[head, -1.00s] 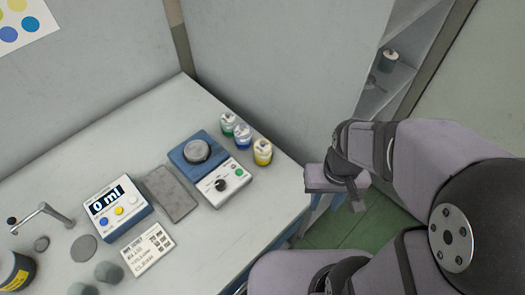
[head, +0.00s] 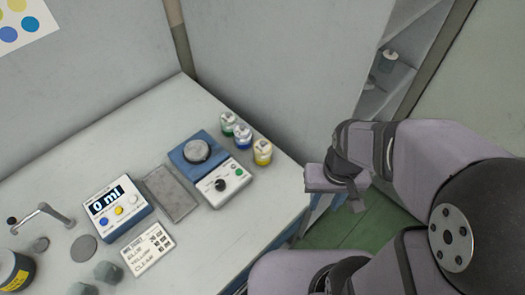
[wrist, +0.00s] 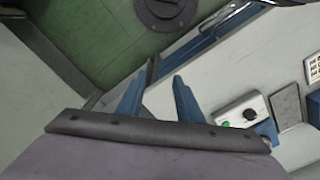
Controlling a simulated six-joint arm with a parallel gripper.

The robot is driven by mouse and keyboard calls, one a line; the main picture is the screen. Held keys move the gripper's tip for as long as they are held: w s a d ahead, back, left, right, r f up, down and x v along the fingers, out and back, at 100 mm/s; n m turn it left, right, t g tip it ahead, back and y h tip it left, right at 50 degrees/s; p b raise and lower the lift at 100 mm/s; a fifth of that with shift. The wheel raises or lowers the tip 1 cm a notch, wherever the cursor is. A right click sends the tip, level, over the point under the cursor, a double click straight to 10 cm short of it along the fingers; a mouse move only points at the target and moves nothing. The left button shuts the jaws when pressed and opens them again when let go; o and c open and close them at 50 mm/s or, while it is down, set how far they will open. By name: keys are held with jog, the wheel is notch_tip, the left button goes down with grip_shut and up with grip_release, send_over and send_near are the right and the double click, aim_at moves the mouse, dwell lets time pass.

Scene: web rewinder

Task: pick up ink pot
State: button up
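Three small ink pots with white caps stand in a row at the back right of the bench in the head view: green (head: 228,125), blue (head: 242,137) and yellow (head: 263,153). Another pot (head: 389,60) stands on a shelf at the upper right, and I cannot tell which one the task means. My gripper (head: 345,202) hangs off the bench's right edge, apart from all the pots. In the wrist view my gripper (wrist: 156,92) shows two blue fingers spread apart with nothing between them.
A blue scale (head: 186,157) with a control panel, a grey pad (head: 171,193), a "0 ml" dispenser (head: 118,208) and a text display (head: 147,248) sit on the bench (head: 110,150). A wall stands behind. Green floor (head: 365,225) lies below my gripper.

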aim_at(261, 141)
jog(key=o, duration=0.8)
jog(key=shift+c, duration=0.2)
